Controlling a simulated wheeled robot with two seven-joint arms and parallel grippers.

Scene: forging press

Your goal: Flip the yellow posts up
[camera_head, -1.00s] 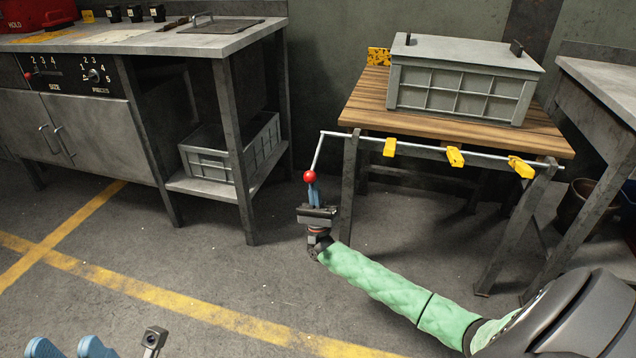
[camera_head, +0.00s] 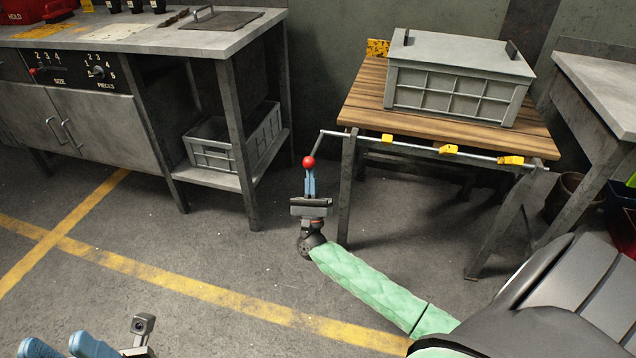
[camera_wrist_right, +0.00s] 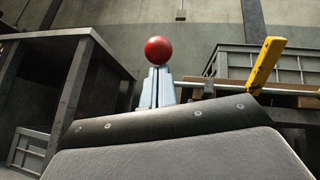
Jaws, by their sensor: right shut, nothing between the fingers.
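Three yellow posts, left (camera_head: 387,138), middle (camera_head: 448,149) and right (camera_head: 511,160), sit on a metal rod along the wooden table's front edge. They look short from the head and seem to stick out forward. One yellow post (camera_wrist_right: 265,66) slants up in the right wrist view. At the rod's left end, a crank arm ends in a red ball (camera_head: 309,161). My right gripper (camera_head: 310,172) is shut and empty just below the ball, its tips at or against the ball's underside (camera_wrist_right: 158,51). My left gripper (camera_head: 64,343) is open and empty at bottom left.
A grey crate (camera_head: 458,80) stands on the wooden table (camera_head: 365,105). A workbench (camera_head: 150,40) with another crate (camera_head: 215,148) on its shelf is at left. Another table (camera_head: 605,85) stands at right. The floor in front is clear.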

